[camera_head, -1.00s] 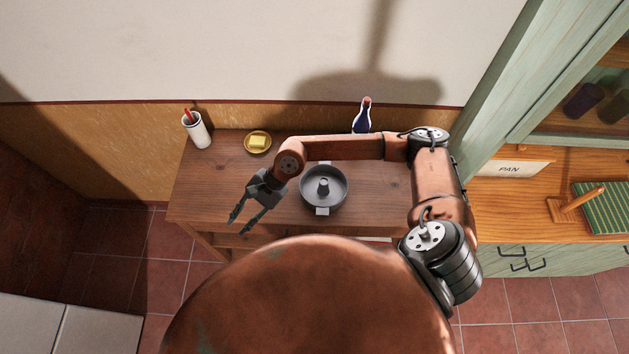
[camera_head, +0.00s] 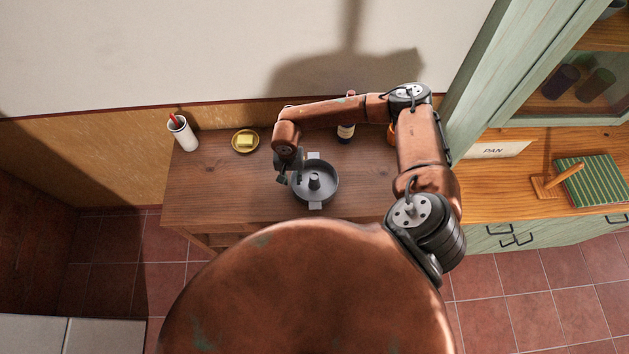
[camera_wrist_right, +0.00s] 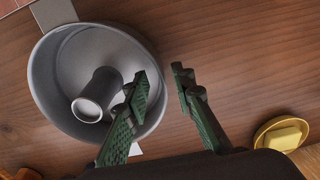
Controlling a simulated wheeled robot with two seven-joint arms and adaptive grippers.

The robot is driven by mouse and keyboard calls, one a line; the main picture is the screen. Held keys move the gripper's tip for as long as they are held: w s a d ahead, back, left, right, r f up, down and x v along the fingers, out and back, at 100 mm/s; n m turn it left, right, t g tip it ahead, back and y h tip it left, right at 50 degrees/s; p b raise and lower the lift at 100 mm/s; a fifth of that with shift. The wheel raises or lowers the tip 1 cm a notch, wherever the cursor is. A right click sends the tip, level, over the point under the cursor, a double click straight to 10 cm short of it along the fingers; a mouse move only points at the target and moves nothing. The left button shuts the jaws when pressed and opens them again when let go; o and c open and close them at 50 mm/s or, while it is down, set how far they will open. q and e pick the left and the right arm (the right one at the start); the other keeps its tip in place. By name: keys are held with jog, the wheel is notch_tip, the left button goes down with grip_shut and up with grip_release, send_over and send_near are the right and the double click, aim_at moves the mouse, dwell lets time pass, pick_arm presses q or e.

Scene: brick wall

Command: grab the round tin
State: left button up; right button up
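The round tin (camera_head: 329,196) is a grey ring-shaped pan with a central tube and two flat tabs, standing on the wooden table (camera_head: 230,190). It also shows in the right wrist view (camera_wrist_right: 55,85). My right gripper (camera_head: 288,172) points down at the tin's left rim in the head view. In the wrist view its two fingers (camera_wrist_right: 163,82) are apart with nothing held; one finger overlaps the tin's rim and the other is outside over bare wood. I cannot tell if either touches. My left gripper is not in view.
A yellow block on a small plate (camera_head: 256,135) and a white cup with a red item (camera_head: 182,134) stand at the back left. A dark bottle (camera_head: 346,133) stands behind my arm. A cabinet with a PAN sign (camera_head: 492,149) is at right.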

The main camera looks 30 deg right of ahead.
jog(key=shift+f, duration=0.55)
grip_shut()
